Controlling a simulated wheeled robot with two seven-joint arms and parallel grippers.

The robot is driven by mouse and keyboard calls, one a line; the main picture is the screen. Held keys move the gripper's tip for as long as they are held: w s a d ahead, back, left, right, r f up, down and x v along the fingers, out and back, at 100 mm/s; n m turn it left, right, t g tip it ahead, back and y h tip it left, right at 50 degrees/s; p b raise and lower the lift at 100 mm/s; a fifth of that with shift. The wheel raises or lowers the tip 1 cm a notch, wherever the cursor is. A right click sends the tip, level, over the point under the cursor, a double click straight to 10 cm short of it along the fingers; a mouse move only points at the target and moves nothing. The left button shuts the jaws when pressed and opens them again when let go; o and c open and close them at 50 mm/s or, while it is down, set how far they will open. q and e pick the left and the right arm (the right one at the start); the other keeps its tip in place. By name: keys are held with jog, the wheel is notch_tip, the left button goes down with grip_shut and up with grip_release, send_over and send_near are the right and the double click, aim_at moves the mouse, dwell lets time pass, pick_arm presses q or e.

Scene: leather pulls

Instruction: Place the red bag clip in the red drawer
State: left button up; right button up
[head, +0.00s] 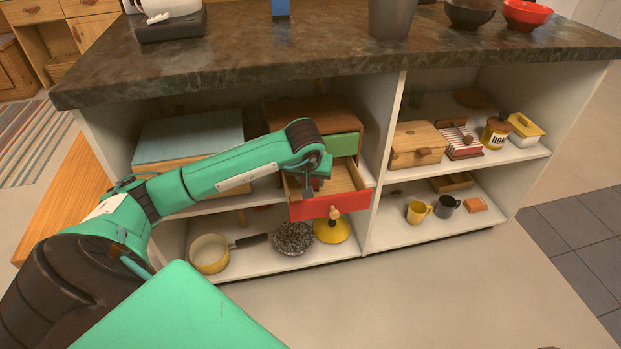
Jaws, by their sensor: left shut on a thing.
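The red drawer (318,207) is pulled open from a wooden cabinet on the upper left shelf. Its front is red, with a small wooden pull (335,212), and its wooden inside (347,180) shows partly. My left gripper (308,192) points down at the drawer, over its left part near the front panel. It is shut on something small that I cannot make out. I cannot pick out the red bag clip; my gripper and wrist hide part of the drawer. My right gripper is not in view.
A green drawer (341,146) sits just above the open one. A yellow stand (332,230), a dark speckled bowl (292,238) and a pan (210,253) are on the shelf below. A white divider (384,150) rises right of the drawer. The floor in front is clear.

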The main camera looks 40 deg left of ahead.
pick_arm(q)
jog(key=o, duration=0.9)
jog(key=shift+f, duration=0.1)
jog(key=shift+o, duration=0.2)
